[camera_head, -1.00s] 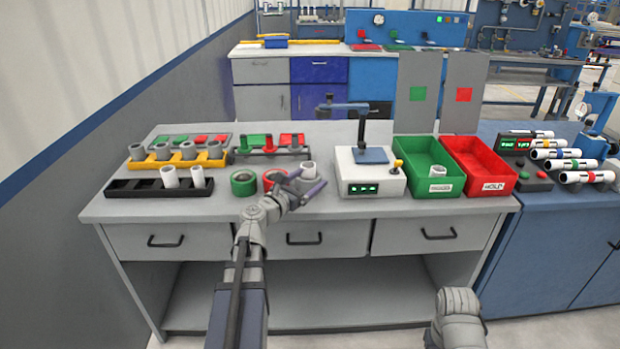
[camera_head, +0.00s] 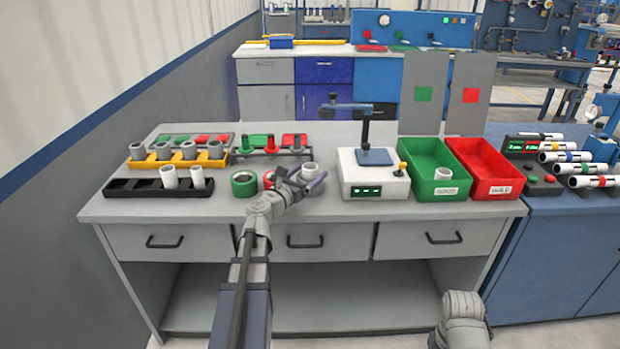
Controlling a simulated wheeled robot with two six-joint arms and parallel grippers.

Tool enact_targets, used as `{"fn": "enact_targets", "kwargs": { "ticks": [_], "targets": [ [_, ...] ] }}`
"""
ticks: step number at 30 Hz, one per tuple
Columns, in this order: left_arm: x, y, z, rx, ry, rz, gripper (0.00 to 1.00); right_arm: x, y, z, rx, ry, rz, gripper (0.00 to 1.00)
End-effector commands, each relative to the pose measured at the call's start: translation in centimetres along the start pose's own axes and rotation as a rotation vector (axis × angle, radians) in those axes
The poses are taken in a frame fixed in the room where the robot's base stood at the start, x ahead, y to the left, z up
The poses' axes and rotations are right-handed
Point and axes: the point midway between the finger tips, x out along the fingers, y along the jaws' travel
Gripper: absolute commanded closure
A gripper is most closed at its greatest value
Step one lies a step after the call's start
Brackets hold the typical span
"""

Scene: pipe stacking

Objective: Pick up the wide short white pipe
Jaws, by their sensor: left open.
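A wide short white pipe (camera_head: 310,169) stands upright on the grey bench, right of the green ring and the red ring. My left gripper (camera_head: 301,181) is open at the near side of this pipe. Its fingers hide the pipe's lower part, and I cannot tell whether they touch it. Another short white pipe (camera_head: 443,174) stands in the green bin. Two taller, slimmer white pipes (camera_head: 169,177) stand in the black rack. Only a grey part of my right arm shows at the bottom right; its gripper is out of view.
The green ring (camera_head: 244,184) and red ring (camera_head: 269,179) lie close left of my gripper. A white device (camera_head: 373,186) with a green display stands to the right. Beyond it are the green bin (camera_head: 433,190) and red bin (camera_head: 484,191). The black rack (camera_head: 130,189) stands left.

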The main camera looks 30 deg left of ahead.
Motion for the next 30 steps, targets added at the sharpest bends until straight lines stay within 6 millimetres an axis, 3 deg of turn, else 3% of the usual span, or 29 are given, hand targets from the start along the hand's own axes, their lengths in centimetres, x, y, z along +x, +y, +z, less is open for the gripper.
{"fn": "enact_targets", "kwargs": {
  "ticks": [5,12,20,30],
  "targets": [
    [1.4,0.3,0.1,0.0,0.0,-0.002,0.07,-0.1,0.0,0.0,0.0,0.0,0.0,0.5],
    [4.8,0.8,0.1,0.0,0.0,-0.002,0.07,-0.1,0.0,0.0,0.0,0.0,0.0,0.5],
    [5.1,0.7,0.1,0.0,0.0,-0.001,0.07,-0.1,0.0,0.0,0.0,0.0,0.0,0.5],
    [5.1,0.7,0.1,0.0,0.0,0.0,0.44,-0.1,0.0,0.0,0.0,0.0,0.0,0.5]
  ]
}}
